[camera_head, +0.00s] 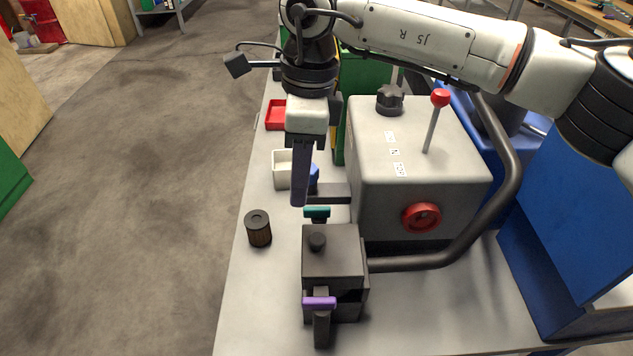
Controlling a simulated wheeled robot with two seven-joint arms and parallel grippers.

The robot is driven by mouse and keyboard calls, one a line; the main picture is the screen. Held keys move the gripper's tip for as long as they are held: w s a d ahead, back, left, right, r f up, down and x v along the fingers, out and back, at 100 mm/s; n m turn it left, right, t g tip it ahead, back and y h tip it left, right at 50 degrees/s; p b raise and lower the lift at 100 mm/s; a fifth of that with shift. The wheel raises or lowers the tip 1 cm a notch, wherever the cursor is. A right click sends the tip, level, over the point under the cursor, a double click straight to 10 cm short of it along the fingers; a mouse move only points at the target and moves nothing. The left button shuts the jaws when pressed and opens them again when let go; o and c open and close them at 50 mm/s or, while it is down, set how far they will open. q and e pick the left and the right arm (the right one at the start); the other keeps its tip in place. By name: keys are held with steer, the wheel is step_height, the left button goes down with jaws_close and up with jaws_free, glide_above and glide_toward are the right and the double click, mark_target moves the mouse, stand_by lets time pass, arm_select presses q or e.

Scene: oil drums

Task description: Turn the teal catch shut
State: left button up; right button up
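The teal catch (317,212) is a small bar at the far side of a dark grey box (333,255) on the bench. A purple catch (319,303) sits on the box's near side. My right gripper (299,203) points down, with its fingertips just left of and a little above the teal catch in the picture. Whether it touches the catch cannot be told. The fingers show edge-on as one dark purple-grey strip, so the gap between them is hidden. My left gripper is out of view.
A grey machine (420,170) with a red-knobbed lever (440,98) and red handwheel (421,217) stands right of the gripper. A dark pipe (410,262) joins the box. A brown cylindrical filter (258,228) and white bin (283,168) stand left. The near-left bench is clear.

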mark_target(317, 208)
steer(key=shift+t+h, duration=0.4)
steer(key=shift+h, duration=0.2)
steer(key=d+f, duration=0.1)
steer(key=f, duration=0.1)
steer(key=w+f+p, duration=0.1)
steer(key=f, duration=0.2)
steer(key=w+d+f, duration=0.1)
steer(key=f, duration=0.2)
steer(key=shift+w+d+f, duration=0.2)
steer(key=shift+d, duration=0.15)
jaws_close()
